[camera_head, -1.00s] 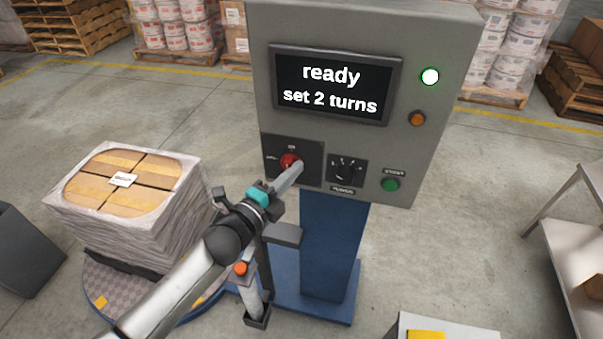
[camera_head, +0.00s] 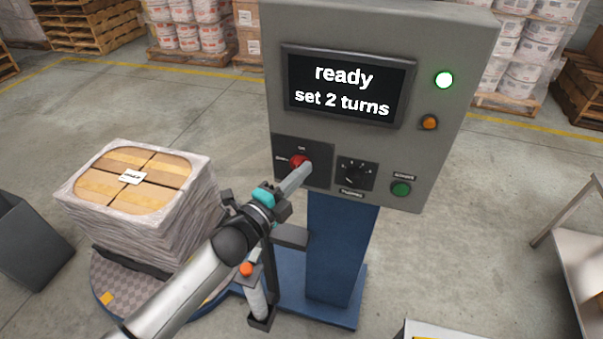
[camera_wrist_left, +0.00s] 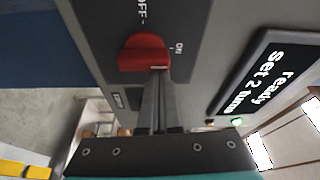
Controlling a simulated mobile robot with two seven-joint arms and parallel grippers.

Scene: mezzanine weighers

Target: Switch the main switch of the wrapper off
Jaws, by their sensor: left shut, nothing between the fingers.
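The wrapper's grey control box (camera_head: 455,150) stands on a blue column (camera_head: 338,250). Its screen (camera_head: 346,88) reads "ready, set 2 turns". The red main switch (camera_head: 299,161) is on a dark plate at the lower left of the box. In the left wrist view the red knob (camera_wrist_left: 143,52) shows near printed "OFF" and "ON" marks. My left gripper (camera_head: 306,170) is shut and empty, with its fingertips at the knob's edge, close to or touching it. The fingers partly cover the knob in the head view. My right gripper is out of view.
Right of the switch are a black turns dial (camera_head: 356,173) and a green button (camera_head: 401,189). A wrapped pallet load (camera_head: 140,205) stands on the turntable at left. A table (camera_head: 590,250) stands at right.

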